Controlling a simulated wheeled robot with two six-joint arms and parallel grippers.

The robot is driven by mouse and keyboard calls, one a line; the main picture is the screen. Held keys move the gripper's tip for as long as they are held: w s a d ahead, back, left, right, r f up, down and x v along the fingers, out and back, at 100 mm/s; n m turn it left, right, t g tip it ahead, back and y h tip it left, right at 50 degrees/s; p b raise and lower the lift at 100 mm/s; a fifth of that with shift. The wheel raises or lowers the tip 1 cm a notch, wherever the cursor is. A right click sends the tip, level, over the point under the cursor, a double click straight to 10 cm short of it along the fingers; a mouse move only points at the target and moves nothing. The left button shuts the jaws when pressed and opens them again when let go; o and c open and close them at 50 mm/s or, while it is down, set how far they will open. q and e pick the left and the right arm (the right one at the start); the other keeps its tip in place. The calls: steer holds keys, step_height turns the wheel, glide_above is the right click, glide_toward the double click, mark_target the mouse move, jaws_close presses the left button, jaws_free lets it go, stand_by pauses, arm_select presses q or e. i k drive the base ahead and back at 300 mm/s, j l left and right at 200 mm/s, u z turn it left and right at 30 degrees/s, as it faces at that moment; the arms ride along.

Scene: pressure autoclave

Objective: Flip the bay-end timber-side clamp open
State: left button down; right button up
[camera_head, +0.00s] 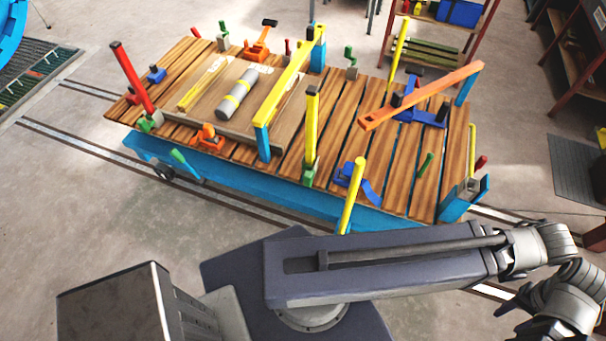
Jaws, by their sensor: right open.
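A blue-framed cart (290,190) with a plank deck stands ahead of me. Several clamps are on it: an orange one (207,137) at the near edge of a wooden panel (290,105), an orange one with a black handle (262,45) at the far edge, a blue one (360,182) at the deck's near edge and a larger blue one (430,115) under an orange bar. I cannot tell which is the bay-end timber-side clamp. My right gripper (508,305) is open at the lower right, apart from the cart and partly hidden by my arm. My left gripper is not in view.
A yellow bar (290,75) crosses the panel beside a grey cylinder (237,95). A red post (132,78) and yellow posts (352,195) (312,125) rise from the deck edges. The orange bar (425,95) slants over the right end.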

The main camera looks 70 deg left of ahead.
mark_target(308, 175)
steer(key=u, duration=2.3)
steer(key=i+l+u, duration=0.25)
steer(key=l, duration=0.3)
steer(key=i+l+u, duration=0.15)
steer(key=l, duration=0.15)
